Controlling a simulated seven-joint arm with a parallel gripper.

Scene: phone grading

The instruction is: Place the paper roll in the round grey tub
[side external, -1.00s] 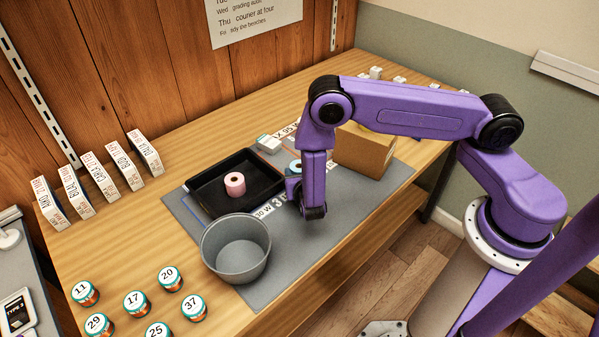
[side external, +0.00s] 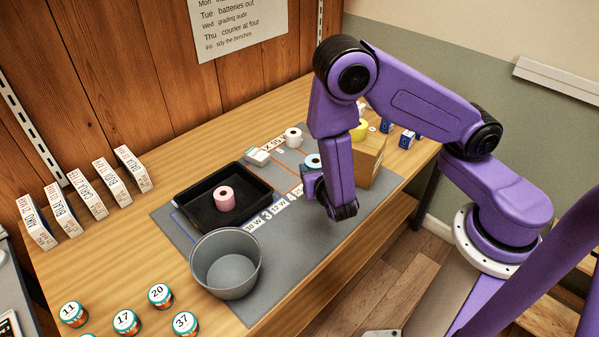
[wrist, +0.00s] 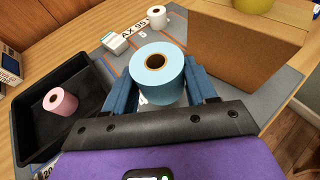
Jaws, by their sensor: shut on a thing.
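My gripper (side external: 316,186) is shut on a blue paper roll (wrist: 152,80), with one finger on each side of it. The blue roll also shows in the side external view (side external: 313,160), partly hidden by my gripper. Whether it touches the mat is unclear. The round grey tub (side external: 227,236) stands upright and empty at the front left of the grey mat, to the left of my gripper and apart from it. A pink roll (side external: 224,198) stands in the black tray (side external: 262,187). A white roll (side external: 293,137) stands further back. The wrist view does not show the tub.
A cardboard box (side external: 368,160) stands close to the right of my gripper, with a yellow roll (side external: 360,130) at its top. A small white box (side external: 257,157) lies behind the tray. Several numbered jars (side external: 160,295) stand front left. Bare grey mat (side external: 285,260) lies right of the tub.

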